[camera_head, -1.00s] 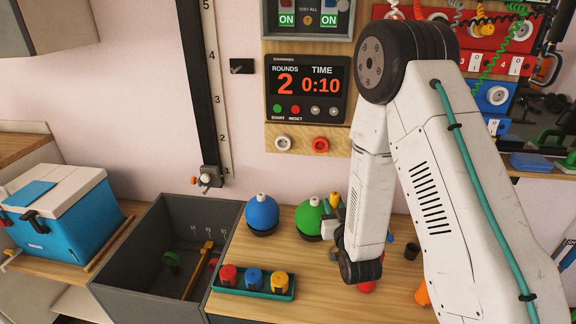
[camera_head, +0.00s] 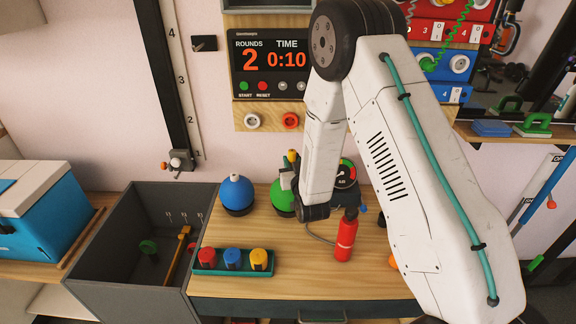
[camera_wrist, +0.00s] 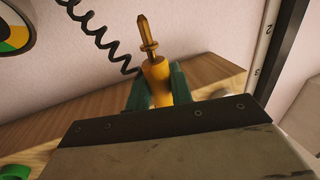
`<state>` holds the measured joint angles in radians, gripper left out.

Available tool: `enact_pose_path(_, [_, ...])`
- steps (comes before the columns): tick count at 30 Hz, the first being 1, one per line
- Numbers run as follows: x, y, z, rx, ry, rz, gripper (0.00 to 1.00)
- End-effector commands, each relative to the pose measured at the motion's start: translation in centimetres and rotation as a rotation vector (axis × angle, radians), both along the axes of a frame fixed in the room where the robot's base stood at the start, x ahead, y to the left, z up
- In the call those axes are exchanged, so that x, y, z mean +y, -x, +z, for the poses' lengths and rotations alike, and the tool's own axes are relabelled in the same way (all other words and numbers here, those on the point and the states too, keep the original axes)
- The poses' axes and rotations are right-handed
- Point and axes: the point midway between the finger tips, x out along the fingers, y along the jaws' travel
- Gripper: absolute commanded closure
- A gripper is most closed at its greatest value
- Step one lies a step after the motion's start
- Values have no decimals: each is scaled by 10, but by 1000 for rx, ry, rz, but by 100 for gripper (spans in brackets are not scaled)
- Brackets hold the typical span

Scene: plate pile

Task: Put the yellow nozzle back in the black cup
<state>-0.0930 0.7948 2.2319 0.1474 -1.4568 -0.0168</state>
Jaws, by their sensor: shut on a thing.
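The yellow nozzle (camera_wrist: 155,70) is upright between the two green fingers of my gripper (camera_wrist: 158,88) in the wrist view, with its narrow brass-coloured tip pointing up. My gripper is shut on it. In the head view, the yellow nozzle (camera_head: 292,156) shows as a small yellow spot above the green ball, and my gripper (camera_head: 290,174) is partly hidden beside my arm. A black cup is not clearly visible now; my arm covers much of the right side of the bench.
A blue ball (camera_head: 236,193) and a green ball (camera_head: 281,198) stand on the bench. A red cylinder (camera_head: 346,240) with a hose and a round gauge (camera_head: 347,172) is close to my arm. A teal tray (camera_head: 207,268) holds red, blue and yellow pieces. A grey bin (camera_head: 113,287) stands at left.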

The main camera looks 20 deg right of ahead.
Motion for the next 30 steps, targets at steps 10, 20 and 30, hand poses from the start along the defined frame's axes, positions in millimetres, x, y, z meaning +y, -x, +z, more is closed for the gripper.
enact_pose_path(10, [1, -32, -3, -1, 0, 0, 100])
enact_pose_path(20, [2, -36, -34, -1, 0, 1, 100])
enact_pose_path(30, [2, -35, -38, 0, 0, 1, 67])
